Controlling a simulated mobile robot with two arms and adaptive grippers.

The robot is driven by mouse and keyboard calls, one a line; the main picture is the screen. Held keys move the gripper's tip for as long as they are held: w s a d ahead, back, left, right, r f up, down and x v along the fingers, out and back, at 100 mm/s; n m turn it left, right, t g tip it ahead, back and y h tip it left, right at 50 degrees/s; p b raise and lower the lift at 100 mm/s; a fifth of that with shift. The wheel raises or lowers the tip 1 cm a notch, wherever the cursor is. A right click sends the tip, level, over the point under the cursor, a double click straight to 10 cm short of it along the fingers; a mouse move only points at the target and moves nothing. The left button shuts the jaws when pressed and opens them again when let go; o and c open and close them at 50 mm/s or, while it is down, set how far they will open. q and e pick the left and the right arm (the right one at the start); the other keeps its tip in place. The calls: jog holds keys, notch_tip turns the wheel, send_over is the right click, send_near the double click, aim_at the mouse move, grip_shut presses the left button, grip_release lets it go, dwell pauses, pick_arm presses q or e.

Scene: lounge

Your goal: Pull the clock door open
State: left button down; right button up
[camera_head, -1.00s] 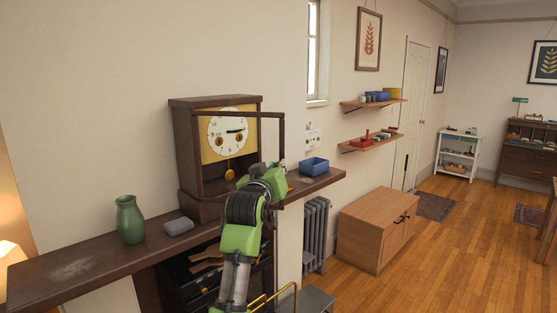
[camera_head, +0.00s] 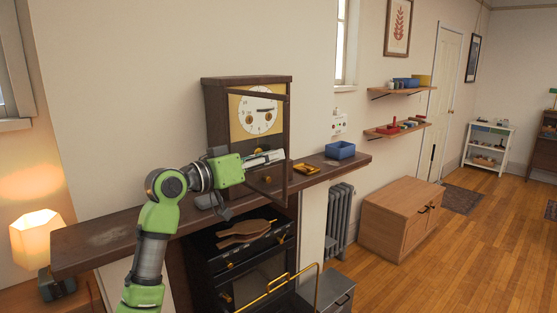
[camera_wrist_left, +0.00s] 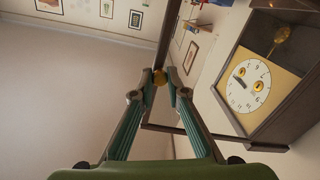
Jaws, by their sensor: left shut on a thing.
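The wooden clock (camera_head: 214,112) stands on the dark mantel shelf, with a white dial (camera_head: 259,110) on a yellow face. Its framed door (camera_head: 287,125) is ajar, its right side swung out from the case. My left gripper (camera_head: 279,155) is at the door's right side. In the left wrist view the gripper (camera_wrist_left: 160,80) is shut on the small brass knob (camera_wrist_left: 160,76) of the door frame (camera_wrist_left: 166,38), and the dial (camera_wrist_left: 248,86) shows at the right. The gripper and arm cover the lower part of the clock. My right gripper is not in view.
The mantel shelf (camera_head: 100,240) also holds a small orange tray (camera_head: 306,169) and a blue box (camera_head: 340,150) right of the clock. A black stove (camera_head: 245,265) with a brass rail is below. A lit lamp (camera_head: 36,236) is at left.

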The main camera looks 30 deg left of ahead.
pick_arm(q)
jog(key=shift+s+a, duration=0.15)
jog(key=shift+s, duration=0.15)
jog(key=c, duration=2)
grip_release()
jog(key=v, duration=1.2)
jog(key=shift+a, duration=0.15)
